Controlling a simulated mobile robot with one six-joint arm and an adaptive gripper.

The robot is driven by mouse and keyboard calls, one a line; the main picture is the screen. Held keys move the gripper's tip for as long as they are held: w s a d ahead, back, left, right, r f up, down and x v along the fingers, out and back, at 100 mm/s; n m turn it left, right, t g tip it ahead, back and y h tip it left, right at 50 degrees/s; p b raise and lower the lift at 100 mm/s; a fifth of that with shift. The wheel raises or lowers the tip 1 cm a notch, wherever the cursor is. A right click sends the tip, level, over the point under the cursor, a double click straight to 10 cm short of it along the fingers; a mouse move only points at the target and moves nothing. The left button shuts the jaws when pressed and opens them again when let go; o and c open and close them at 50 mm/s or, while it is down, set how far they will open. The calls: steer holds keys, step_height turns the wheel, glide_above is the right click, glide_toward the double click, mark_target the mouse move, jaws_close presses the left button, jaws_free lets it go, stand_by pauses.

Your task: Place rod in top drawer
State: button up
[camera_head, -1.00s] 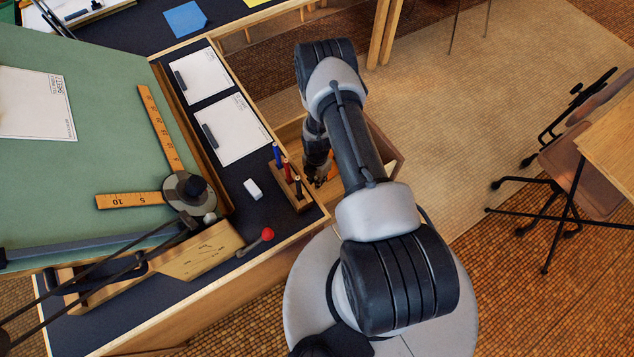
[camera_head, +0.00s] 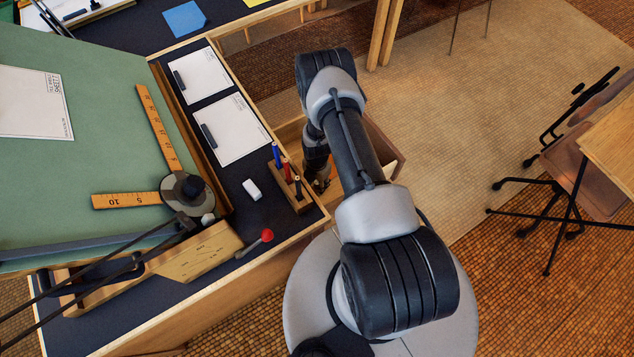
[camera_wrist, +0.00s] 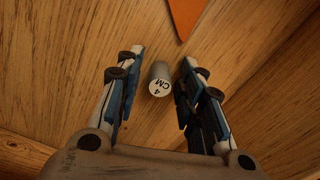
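The rod (camera_wrist: 159,79), a short grey cylinder with a pale end marked "4 CM", is between the fingers of my gripper (camera_wrist: 157,88) in the wrist view. A gap shows on each side of it, so my gripper looks open and not touching it. Wood surrounds them. In the head view my gripper (camera_head: 318,184) is low inside the open wooden drawer (camera_head: 398,160) at the desk's right side, partly hidden by my arm. The rod cannot be made out there.
An orange pointed piece (camera_wrist: 187,14) lies just beyond the rod. A wooden pen holder (camera_head: 292,190) stands on the desk edge close to my gripper. Open floor lies to the right.

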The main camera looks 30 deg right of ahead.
step_height(320, 180, up, 12)
steer(key=p, duration=0.4)
step_height(320, 180, up, 33)
steer(key=m+t, duration=0.2)
steer(key=m, duration=0.7)
glide_above(317, 182)
steer(key=w+a, duration=0.3)
steer(key=a, duration=0.2)
steer(key=s+a+r+m+t, duration=0.1)
steer(key=s+a+r+m, duration=0.2)
steer(key=s+r+m, duration=0.3)
steer(key=s+a+r+m+t, duration=0.1)
steer(key=s+a+r+m, duration=0.3)
steer(key=s+r, duration=0.9)
steer(key=s+m, duration=0.3)
steer(key=shift+s+a+r+t, duration=0.2)
steer(key=shift+s+r+t, duration=0.05)
steer(key=shift+s+t, duration=0.1)
